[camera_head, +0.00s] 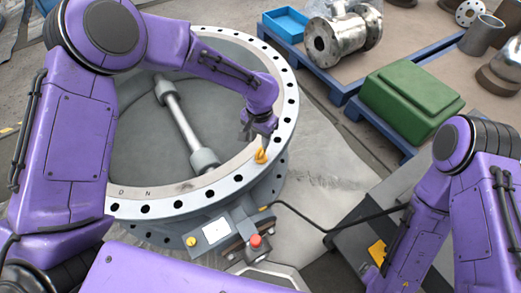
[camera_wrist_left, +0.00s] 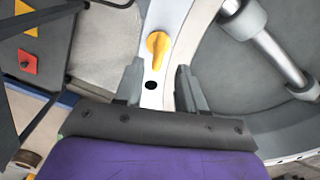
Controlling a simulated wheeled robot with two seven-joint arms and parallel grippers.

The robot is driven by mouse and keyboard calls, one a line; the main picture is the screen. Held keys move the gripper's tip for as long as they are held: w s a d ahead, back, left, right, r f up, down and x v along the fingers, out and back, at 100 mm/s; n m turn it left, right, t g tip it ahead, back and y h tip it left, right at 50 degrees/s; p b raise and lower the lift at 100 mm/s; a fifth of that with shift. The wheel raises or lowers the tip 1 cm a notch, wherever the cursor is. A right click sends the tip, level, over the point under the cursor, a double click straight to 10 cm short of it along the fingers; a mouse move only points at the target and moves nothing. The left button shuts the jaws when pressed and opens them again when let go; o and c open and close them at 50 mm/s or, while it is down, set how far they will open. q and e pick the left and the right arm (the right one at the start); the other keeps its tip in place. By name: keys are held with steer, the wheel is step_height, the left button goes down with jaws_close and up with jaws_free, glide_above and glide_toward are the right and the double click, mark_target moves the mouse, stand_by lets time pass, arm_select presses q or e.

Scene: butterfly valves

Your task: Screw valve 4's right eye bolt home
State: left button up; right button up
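The large round valve (camera_head: 190,187) lies with its pale flange ring facing up, a ring of bolt holes around it. A yellow eye bolt (camera_head: 261,156) stands on the right part of the ring; how deep it sits I cannot tell. In the left wrist view the eye bolt (camera_wrist_left: 158,48) lies just beyond the fingertips, near an empty dark hole. My left gripper (camera_head: 261,136) is pointed down at the bolt, and in the wrist view its fingers (camera_wrist_left: 160,78) are apart with nothing between them. My right arm is at the lower right; its gripper does not show.
A green box (camera_head: 410,98), a blue tray (camera_head: 286,24) and a metal pipe fitting (camera_head: 340,38) sit behind on blue-edged pallets.

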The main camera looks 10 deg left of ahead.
mark_target(259, 150)
arm_select(q)
step_height(259, 150, down, 9)
steer(key=shift+s+b, duration=0.1)
steer(key=shift+b, duration=0.25)
steer(key=shift+c, duration=0.4)
jaws_close()
